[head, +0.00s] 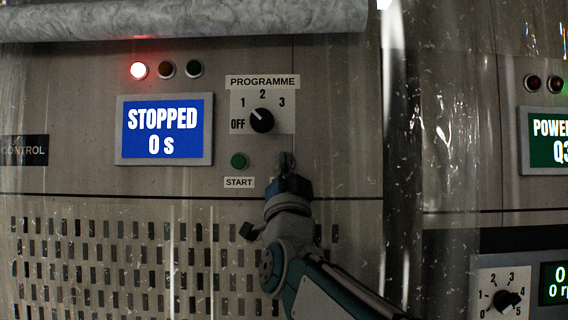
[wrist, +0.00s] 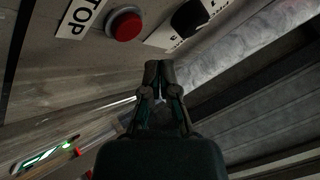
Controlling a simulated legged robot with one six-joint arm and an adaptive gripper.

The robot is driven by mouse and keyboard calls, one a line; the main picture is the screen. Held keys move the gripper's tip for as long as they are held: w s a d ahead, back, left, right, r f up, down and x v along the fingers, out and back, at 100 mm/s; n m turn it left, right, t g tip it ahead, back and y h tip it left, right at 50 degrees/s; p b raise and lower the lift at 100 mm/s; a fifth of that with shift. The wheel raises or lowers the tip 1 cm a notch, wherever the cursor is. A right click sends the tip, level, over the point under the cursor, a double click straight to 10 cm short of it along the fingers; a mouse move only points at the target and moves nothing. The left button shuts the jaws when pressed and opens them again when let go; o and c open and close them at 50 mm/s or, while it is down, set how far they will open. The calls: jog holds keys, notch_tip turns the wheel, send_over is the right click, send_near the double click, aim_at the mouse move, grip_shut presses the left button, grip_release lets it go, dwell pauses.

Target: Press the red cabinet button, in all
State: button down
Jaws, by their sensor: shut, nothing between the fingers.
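The red button (wrist: 125,24) is a round cap in a pale collar on the cabinet panel, beside a white label ending in "TOP" (wrist: 80,16). It shows in the wrist view, up and left of my fingertips. I cannot make it out in the head view, where my gripper (head: 286,160) covers the panel just right of the green START button (head: 239,160). My gripper also shows in the wrist view (wrist: 160,68), its fingers shut together and empty. Its tips appear apart from the red button.
A blue screen (head: 158,131) reads "STOPPED 0 s", below a lit red lamp (head: 138,70) and two dark lamps. The PROGRAMME knob (head: 262,120) sits just above my gripper. Clear, scratched sheeting (head: 400,180) hangs at the right. A rolled grey cover (head: 180,18) spans the top.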

jog(key=s, duration=0.3)
dwell(0.8)
jog(key=s+d+f+n+g+y, duration=0.1)
jog(key=s+d+f+n+g, duration=0.3)
jog(key=f, duration=0.7)
jog(key=d+f+n+g+y, duration=0.1)
jog(key=d+f+n+g, duration=0.1)
jog(key=f+g, duration=0.7)
jog(key=s+d+f+g+h, duration=0.1)
jog(key=s+d+f+g, duration=0.2)
jog(key=s+f, duration=0.3)
jog(key=s+d+f+g+h, duration=0.1)
jog(key=s+d+f+g, duration=0.1)
jog(key=s+f, duration=0.5)
jog(key=s+d+f+g+h, duration=0.1)
jog(key=s+d+f+g, duration=0.2)
jog(key=f, duration=1)
jog(key=s, duration=0.3)
jog(key=shift+s+d+f+n+g+h, duration=0.15)
jog(key=shift+d+f+n+g+h, duration=0.15)
jog(key=shift+h, duration=0.1)
jog(key=shift+d, duration=0.1)
